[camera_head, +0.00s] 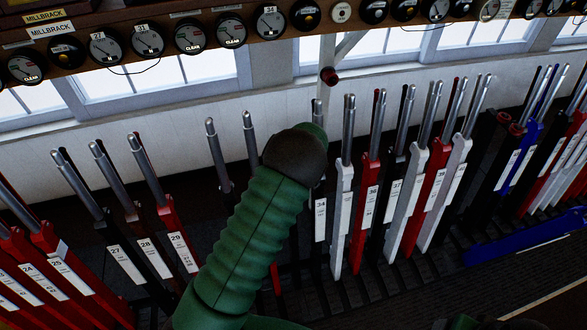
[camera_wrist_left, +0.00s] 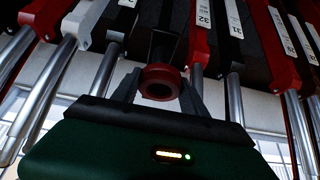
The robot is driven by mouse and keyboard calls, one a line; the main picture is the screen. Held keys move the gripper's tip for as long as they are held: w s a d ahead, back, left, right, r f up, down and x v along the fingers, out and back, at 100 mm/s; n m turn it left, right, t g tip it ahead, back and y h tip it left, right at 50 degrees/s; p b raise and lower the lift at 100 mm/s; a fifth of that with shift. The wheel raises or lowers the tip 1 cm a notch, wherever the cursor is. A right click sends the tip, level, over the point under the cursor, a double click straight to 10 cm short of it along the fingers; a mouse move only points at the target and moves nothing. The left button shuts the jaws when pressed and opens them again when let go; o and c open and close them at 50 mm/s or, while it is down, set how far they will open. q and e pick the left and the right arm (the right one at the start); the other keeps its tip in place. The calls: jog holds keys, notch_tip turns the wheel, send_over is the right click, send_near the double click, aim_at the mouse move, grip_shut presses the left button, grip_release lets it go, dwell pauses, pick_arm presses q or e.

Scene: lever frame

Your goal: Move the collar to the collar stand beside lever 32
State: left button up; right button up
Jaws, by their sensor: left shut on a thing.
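The collar (camera_wrist_left: 161,82) is a short red ring with a dark hole. My left gripper (camera_wrist_left: 160,92) is shut on it, with one dark finger on each side, in the left wrist view. A dark upright part (camera_wrist_left: 166,42) shows right behind the collar; I cannot tell whether they touch. Red lever 32 (camera_wrist_left: 202,45) is just right of the collar in this upside-down view, with black lever 31 (camera_wrist_left: 236,45) beyond. In the head view my green left arm covers the collar, the gripper fingers and most of lever 32. I cannot make out the collar stand for certain.
Levers stand close on both sides, among them red lever 29 (camera_head: 175,235), black lever 34 (camera_head: 320,210) and white lever 35 (camera_head: 341,215). A shelf of round dials (camera_head: 190,38) runs above. A red round piece (camera_head: 330,76) shows by a grey post near the window.

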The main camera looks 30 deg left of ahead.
pick_arm(q)
jog(key=shift+d+f+b, duration=0.2)
jog(key=shift+f+b, duration=0.15)
jog(key=shift+f, duration=0.05)
jog(key=shift+a+f, duration=0.1)
jog(key=shift+f, duration=0.2)
jog(key=shift+o, duration=0.2)
jog(key=shift+a+r, duration=0.1)
jog(key=shift+a, duration=0.1)
jog(key=shift+r, duration=0.15)
jog(key=shift+c, duration=0.2)
jog(key=shift+d+r+p, duration=0.1)
jog(key=shift+r+p, duration=0.95)
jog(key=shift+r, duration=0.95)
jog(key=shift+d, duration=0.45)
jog(key=shift+f+b, duration=0.15)
jog(key=shift+b, duration=0.2)
